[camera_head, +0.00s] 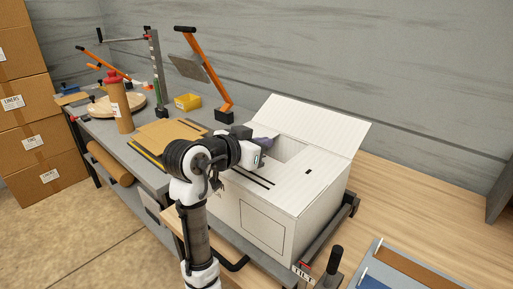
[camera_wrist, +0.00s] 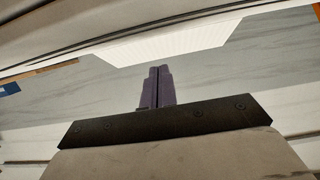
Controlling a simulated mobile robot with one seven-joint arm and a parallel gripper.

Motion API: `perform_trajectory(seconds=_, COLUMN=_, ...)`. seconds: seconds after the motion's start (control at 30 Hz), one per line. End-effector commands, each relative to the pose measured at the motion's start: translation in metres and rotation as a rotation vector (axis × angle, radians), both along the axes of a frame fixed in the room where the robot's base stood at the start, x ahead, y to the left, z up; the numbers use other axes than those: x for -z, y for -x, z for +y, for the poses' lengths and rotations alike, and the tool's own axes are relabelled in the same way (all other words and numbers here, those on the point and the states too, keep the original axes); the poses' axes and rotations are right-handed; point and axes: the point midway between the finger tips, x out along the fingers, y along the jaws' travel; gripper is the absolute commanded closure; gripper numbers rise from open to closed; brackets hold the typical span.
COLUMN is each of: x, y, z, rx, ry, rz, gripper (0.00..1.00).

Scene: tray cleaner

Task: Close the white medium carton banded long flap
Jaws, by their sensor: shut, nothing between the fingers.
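The white carton (camera_head: 262,220) stands on the bench. Its near long flap (camera_head: 300,188), with dark strips on it, lies about level over the near part of the top. The far long flap (camera_head: 322,122) stands up and leans outward. A gap (camera_head: 290,150) between them shows the inside. My gripper (camera_head: 272,139) is over the left end of the carton, near that gap; my wrist hides part of this end. Its purple fingers are shut and empty in the wrist view (camera_wrist: 159,87). A ribbed white panel (camera_wrist: 170,42) shows beyond them; I cannot tell whether they touch it.
An orange-armed stand (camera_head: 210,75), a yellow bin (camera_head: 187,101) and brown cardboard sheets (camera_head: 168,132) are left of the carton. A black-handled lever (camera_head: 334,262) stands at its front right. A blue-grey tray (camera_head: 372,250) is at lower right.

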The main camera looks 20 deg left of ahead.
Motion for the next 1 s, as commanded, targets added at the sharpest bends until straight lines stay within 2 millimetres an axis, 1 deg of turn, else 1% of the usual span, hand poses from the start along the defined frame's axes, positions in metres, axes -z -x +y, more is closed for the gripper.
perform_trajectory(seconds=0.03, x=-0.015, y=-0.005, z=-0.003, rx=0.002, ry=-0.001, rz=0.0, gripper=1.0)
perform_trajectory(seconds=0.07, x=-0.016, y=-0.006, z=-0.003, rx=0.002, ry=-0.002, rz=-0.001, gripper=1.0)
perform_trajectory(seconds=0.1, x=-0.011, y=0.008, z=0.004, rx=-0.004, ry=-0.003, rz=-0.005, gripper=1.0)
perform_trajectory(seconds=0.3, x=-0.021, y=0.05, z=0.019, rx=-0.003, ry=-0.002, rz=-0.003, gripper=1.0)
perform_trajectory(seconds=0.4, x=-0.026, y=0.067, z=0.025, rx=-0.003, ry=-0.002, rz=-0.002, gripper=1.0)
perform_trajectory(seconds=0.5, x=-0.03, y=0.077, z=0.028, rx=-0.002, ry=-0.001, rz=-0.001, gripper=1.0)
perform_trajectory(seconds=0.63, x=-0.032, y=0.084, z=0.031, rx=0.0, ry=-0.001, rz=-0.001, gripper=1.0)
perform_trajectory(seconds=0.83, x=-0.037, y=0.084, z=0.033, rx=-0.018, ry=0.01, rz=-0.024, gripper=1.0)
perform_trajectory(seconds=0.93, x=-0.052, y=0.08, z=0.044, rx=-0.091, ry=0.052, rz=-0.122, gripper=1.0)
perform_trajectory(seconds=0.97, x=-0.058, y=0.079, z=0.049, rx=-0.125, ry=0.067, rz=-0.166, gripper=1.0)
perform_trajectory(seconds=1.0, x=-0.069, y=0.079, z=0.058, rx=-0.178, ry=0.092, rz=-0.238, gripper=1.0)
